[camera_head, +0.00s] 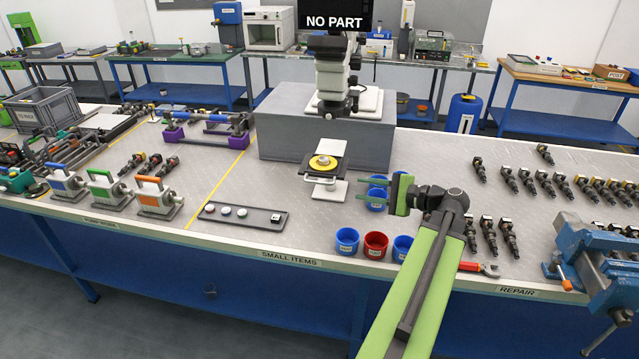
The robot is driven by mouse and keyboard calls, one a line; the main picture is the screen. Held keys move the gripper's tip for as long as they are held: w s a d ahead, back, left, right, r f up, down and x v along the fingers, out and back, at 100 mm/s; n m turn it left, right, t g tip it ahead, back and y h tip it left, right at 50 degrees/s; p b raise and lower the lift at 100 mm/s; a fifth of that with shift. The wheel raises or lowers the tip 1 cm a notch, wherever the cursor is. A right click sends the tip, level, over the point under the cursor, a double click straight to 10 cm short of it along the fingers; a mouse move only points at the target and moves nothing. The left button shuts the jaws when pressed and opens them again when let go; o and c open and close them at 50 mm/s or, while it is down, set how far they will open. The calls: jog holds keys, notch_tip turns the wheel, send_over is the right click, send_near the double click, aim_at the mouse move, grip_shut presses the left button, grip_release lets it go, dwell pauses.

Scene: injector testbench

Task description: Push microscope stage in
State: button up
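The microscope (333,75) stands on a large grey block at the back middle of the bench. Its white stage (331,147) sticks out toward the front of the block, with a yellow ring-shaped piece (322,163) on it. A white plate (330,190) shows below the stage. The screen (335,17) above the microscope reads "NO PART". My gripper (393,194), with green fingers, is to the right of the stage and slightly nearer the front, apart from it.
Blue cups (347,240) and a red cup (375,244) stand near my gripper. A dark tray with buttons (243,216) lies left of the stage. Injectors (487,235) and a blue vise (598,262) are at right. Bench between tray and stage is clear.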

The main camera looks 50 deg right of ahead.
aim_at(323, 183)
jog(key=b+x, duration=0.3)
jog(key=x, duration=1.3)
jog(key=shift+w+f, duration=0.1)
jog(key=shift+c, duration=0.3)
grip_shut()
jog(key=shift+d, duration=0.1)
